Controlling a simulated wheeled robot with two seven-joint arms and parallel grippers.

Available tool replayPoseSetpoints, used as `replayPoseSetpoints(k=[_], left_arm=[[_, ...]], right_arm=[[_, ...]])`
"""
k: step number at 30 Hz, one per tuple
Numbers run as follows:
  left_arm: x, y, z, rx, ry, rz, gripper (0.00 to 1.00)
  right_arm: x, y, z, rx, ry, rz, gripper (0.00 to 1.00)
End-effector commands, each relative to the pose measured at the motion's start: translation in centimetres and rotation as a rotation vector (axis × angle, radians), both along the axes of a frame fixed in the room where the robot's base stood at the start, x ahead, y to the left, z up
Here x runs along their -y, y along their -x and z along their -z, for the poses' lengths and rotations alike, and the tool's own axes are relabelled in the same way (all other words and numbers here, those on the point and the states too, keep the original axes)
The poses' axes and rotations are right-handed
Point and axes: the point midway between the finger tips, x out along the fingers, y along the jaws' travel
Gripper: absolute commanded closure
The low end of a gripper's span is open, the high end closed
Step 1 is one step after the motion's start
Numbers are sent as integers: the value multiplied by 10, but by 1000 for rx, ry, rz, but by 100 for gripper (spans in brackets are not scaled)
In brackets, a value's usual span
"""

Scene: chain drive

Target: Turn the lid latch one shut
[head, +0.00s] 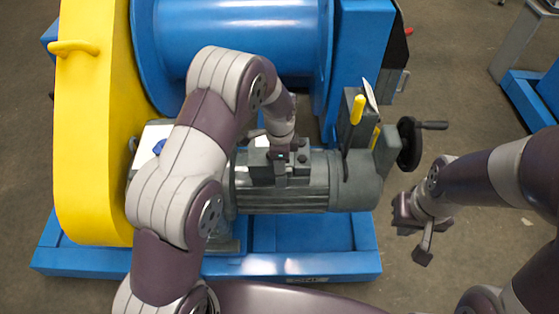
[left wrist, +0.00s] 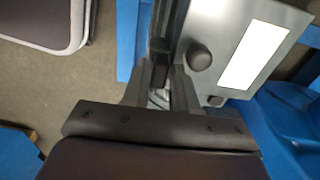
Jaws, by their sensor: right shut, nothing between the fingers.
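My left gripper (head: 281,157) reaches down to the dark grey box on top of the grey motor (head: 285,195). The left wrist view shows its two fingers (left wrist: 162,72) close together, with a narrow gap and a dark bar at their tips. Whether they grip that bar is unclear. Beside the fingers is a grey metal plate (left wrist: 232,25) with a dark round knob (left wrist: 200,57), a smaller knob (left wrist: 215,100) and a white label (left wrist: 252,55). I cannot tell which part is lid latch one. My right gripper (head: 415,235) is shut and empty, right of the machine.
A yellow guard (head: 92,150) stands left of the motor and a large blue drum (head: 240,40) behind it. A black handwheel (head: 409,144) juts out at the right, near my right arm. The blue base frame (head: 310,262) runs along the front. Open floor lies to the right.

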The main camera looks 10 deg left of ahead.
Motion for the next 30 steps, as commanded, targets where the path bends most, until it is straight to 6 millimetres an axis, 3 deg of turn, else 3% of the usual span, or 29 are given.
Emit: replayPoseSetpoints(k=[1, 3, 17, 30], left_arm=[[0, 0, 0, 0, 0, 0, 85], [0, 0, 0, 0, 0, 0, 100], [0, 1, -3, -1, -1, -79, 100], [1, 2, -5, -1, -1, -452, 100]], right_arm=[[0, 0, 0, 0, 0, 0, 100], [0, 0, 0, 0, 0, 0, 100], [0, 0, -11, 0, 0, 0, 100], [0, 0, -43, 0, 0, 0, 100]])
